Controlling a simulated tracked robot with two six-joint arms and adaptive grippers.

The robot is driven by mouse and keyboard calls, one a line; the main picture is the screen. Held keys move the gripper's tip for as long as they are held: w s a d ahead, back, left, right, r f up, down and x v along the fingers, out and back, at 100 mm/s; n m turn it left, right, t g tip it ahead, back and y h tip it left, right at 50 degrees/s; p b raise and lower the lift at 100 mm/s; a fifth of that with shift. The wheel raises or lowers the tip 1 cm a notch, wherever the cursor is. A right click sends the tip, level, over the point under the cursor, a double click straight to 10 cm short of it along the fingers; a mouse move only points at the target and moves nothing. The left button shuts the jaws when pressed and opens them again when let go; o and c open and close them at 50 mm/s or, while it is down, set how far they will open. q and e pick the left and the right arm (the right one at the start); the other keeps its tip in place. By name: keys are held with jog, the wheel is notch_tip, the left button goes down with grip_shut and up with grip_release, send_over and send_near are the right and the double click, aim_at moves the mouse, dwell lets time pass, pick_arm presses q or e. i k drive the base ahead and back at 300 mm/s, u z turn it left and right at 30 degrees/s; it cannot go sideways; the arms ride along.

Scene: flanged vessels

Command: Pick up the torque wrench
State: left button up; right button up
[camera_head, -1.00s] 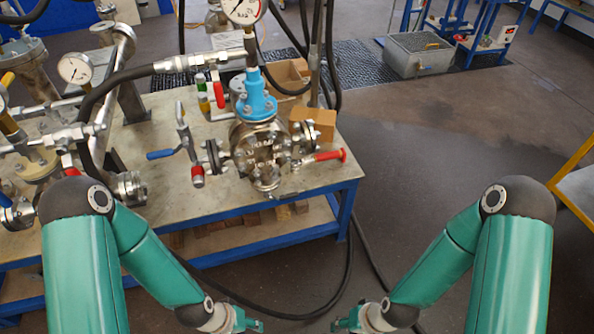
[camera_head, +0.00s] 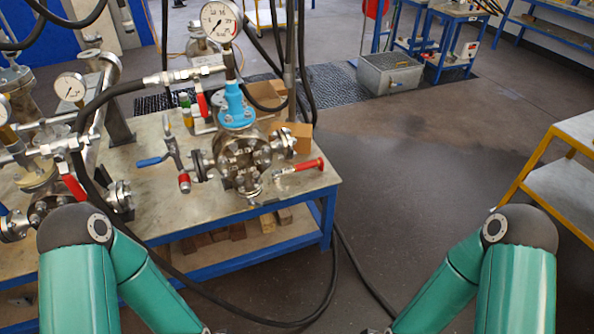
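I cannot make out a torque wrench for certain. A red-handled metal tool or valve lever (camera_head: 300,167) lies at the right of the flanged vessel (camera_head: 243,158), near the workbench's right edge; I cannot tell whether it is loose or attached. A blue-handled lever (camera_head: 152,161) sticks out left of the vessel, beside a red-ended fitting (camera_head: 184,182). The vessel has a blue valve body (camera_head: 235,106) and a pressure gauge (camera_head: 220,21) above it. Both my arms reach down past the bottom edge, and neither gripper shows.
The workbench (camera_head: 205,222) has a blue frame and a lower shelf with wooden blocks. A black hose (camera_head: 333,275) hangs to the floor. A yellow-framed table (camera_head: 562,187) stands at the right, and a grey tank (camera_head: 390,74) behind. The floor between is clear.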

aim_at(276, 174)
jog(key=z, duration=0.05)
jog(key=i, duration=0.9)
jog(key=u, duration=0.2)
jog(key=k, duration=0.95)
jog(key=z, duration=0.15)
jog(key=i, duration=0.95)
jog(key=u, duration=0.05)
